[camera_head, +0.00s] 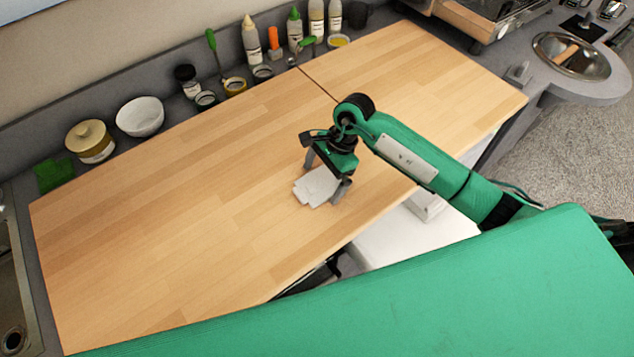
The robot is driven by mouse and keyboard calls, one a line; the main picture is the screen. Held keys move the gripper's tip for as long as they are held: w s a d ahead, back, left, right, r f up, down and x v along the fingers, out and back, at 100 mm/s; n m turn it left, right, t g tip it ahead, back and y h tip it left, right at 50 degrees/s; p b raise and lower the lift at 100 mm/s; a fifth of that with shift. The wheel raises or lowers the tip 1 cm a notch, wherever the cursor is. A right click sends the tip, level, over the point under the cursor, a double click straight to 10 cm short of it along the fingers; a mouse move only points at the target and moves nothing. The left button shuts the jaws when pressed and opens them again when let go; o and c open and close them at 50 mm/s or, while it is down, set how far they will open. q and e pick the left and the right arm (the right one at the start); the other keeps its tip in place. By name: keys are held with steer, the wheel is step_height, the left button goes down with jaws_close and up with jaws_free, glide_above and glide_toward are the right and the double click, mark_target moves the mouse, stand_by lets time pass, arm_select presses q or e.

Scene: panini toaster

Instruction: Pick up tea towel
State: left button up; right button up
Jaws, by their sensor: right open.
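A small white folded cloth, seemingly the tea towel (314,187), lies on the wooden worktop (190,220) right of the middle. My right gripper (325,177) points down over the cloth, its two fingers apart at the cloth's far left and near right sides. The gripper covers the cloth's upper right part. I cannot tell whether the fingers touch the cloth or the worktop. My left gripper is not in view.
A white bowl (140,117), a lidded jar (90,141), a green cloth or sponge (54,174) and several bottles line the back ledge. A round sink (571,55) is at the upper right. The worktop left of the gripper is clear.

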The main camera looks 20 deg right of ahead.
steer(key=shift+f+b, duration=0.15)
steer(key=shift+b, duration=0.2)
stand_by(0.3)
steer(key=c, duration=0.9)
